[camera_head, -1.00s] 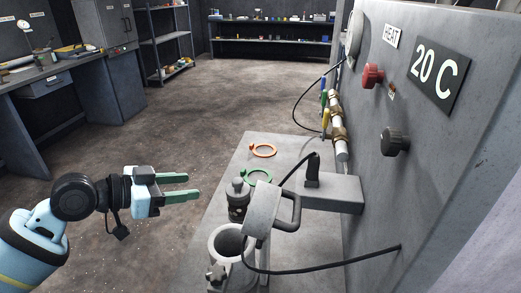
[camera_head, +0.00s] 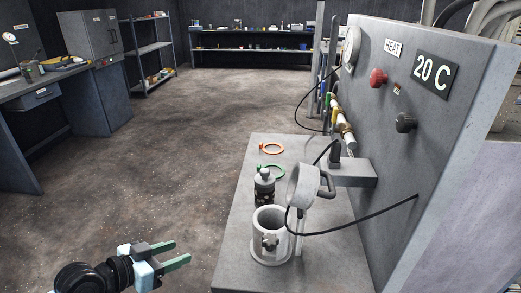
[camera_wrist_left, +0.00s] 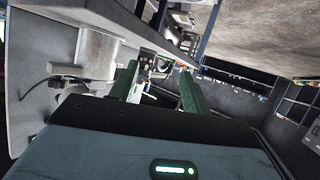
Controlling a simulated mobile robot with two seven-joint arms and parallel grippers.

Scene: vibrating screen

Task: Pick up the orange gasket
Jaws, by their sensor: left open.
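The orange gasket (camera_head: 272,149) is a thin ring with a small tab, lying flat at the far end of the grey table (camera_head: 240,215). A green gasket (camera_head: 272,171) lies just nearer than it. My left gripper (camera_head: 181,254) has green fingers and is open and empty. It is off the table's left side, well short of the orange gasket and apart from everything. The left wrist view shows its two fingers (camera_wrist_left: 157,85) spread with nothing between them. In that view I cannot make out the orange gasket surely. My right gripper is not in view.
A grey open cylinder (camera_head: 270,228) with a raised lid (camera_head: 302,186) stands on the table, with a dark-bodied fitting (camera_head: 264,184) behind it. A black cable crosses to the panel (camera_head: 430,130) on the right. The floor left of the table is clear.

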